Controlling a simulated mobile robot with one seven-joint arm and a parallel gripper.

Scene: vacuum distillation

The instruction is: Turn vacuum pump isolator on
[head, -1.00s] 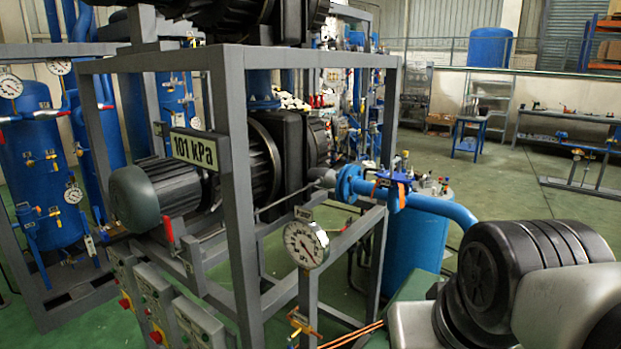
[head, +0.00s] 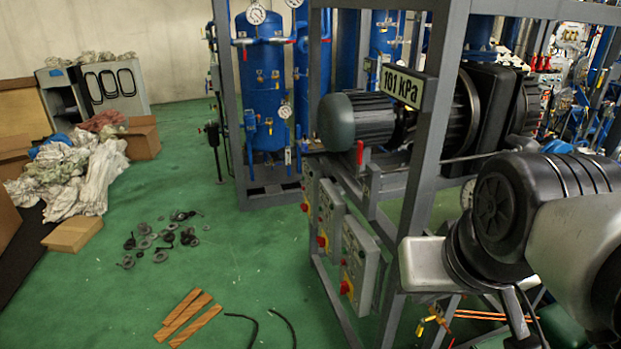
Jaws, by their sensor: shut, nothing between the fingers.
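Several grey control boxes with red knobs on yellow are mounted in a row on the low side rail of the pump frame: a near box (head: 362,260), a middle box (head: 331,217) and a far box (head: 310,186). Their labels are too small to read, so I cannot tell which one is the vacuum pump isolator. The near box's red knob (head: 345,287) faces left; its setting cannot be made out. The vacuum pump (head: 362,120), with a dark motor, sits in the frame behind a "101 kPa" display (head: 403,86). My arm fills the right side; my gripper is not in view.
The grey frame post (head: 425,150) stands between my arm and the boxes. Green floor left of the boxes is open, with wooden strips (head: 185,318), black cables (head: 265,325) and small dark parts (head: 160,240) lying on it. Cardboard boxes and rags lie far left.

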